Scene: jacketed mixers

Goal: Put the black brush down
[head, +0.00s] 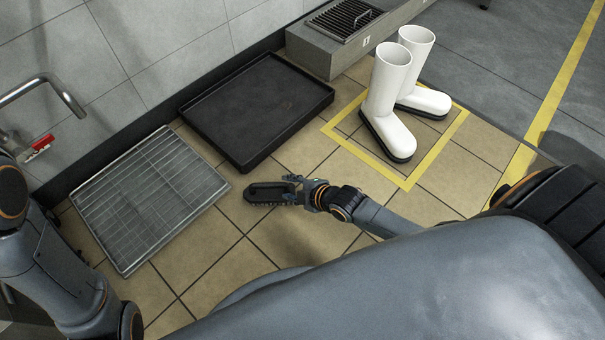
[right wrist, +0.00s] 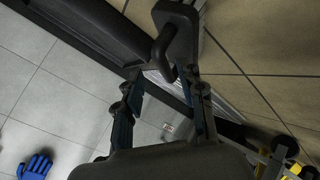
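The black brush (head: 268,192) is level, at or just above the tan tile floor, right of the wire rack; I cannot tell whether it touches the floor. My right gripper (head: 299,191) is at its right end. In the right wrist view, the brush's dark curved handle (right wrist: 165,48) comes in from the top, between the tips of my right gripper (right wrist: 163,75). The fingers stand apart, with gaps visible beside the handle.
A wire rack (head: 84,200) lies on the floor left of the brush. A shallow black tray (head: 240,162) lies behind it. White boots (head: 388,95) stand inside a yellow floor outline (head: 418,174). A tiled wall runs behind. A blue glove-like thing (right wrist: 36,166) shows in the right wrist view.

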